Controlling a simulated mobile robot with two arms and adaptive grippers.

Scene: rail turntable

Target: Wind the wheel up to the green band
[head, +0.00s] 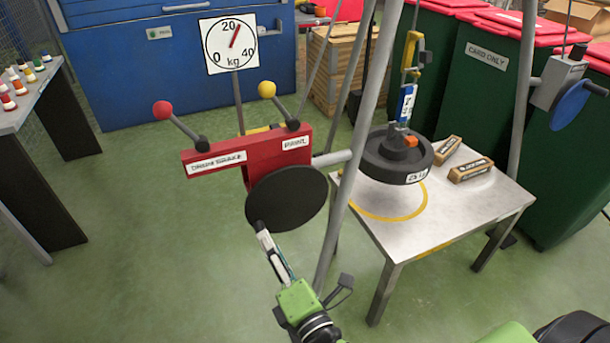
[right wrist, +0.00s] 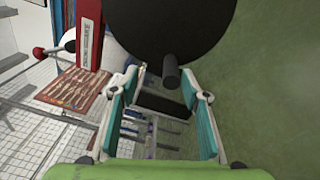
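The wheel, a black disc (head: 287,199), sits below a red lever box (head: 245,152) on the tripod frame. In the right wrist view the disc (right wrist: 170,25) fills the top and a short dark handle (right wrist: 170,72) sticks out from it. My right gripper (head: 262,230) is at the wheel's lower edge; in its wrist view the gripper (right wrist: 162,88) is open, its fingers either side of and just short of the handle. A round black weight (head: 392,166) hangs over the steel table. A dial (head: 228,43) has its red needle just past 20. I cannot make out a green band. My left gripper is out of view.
The red lever (head: 163,110) and yellow lever (head: 267,89) rise above the wheel. Tripod legs (head: 345,195) stand close right of my right gripper. The steel table (head: 440,222) bears two small boxes.

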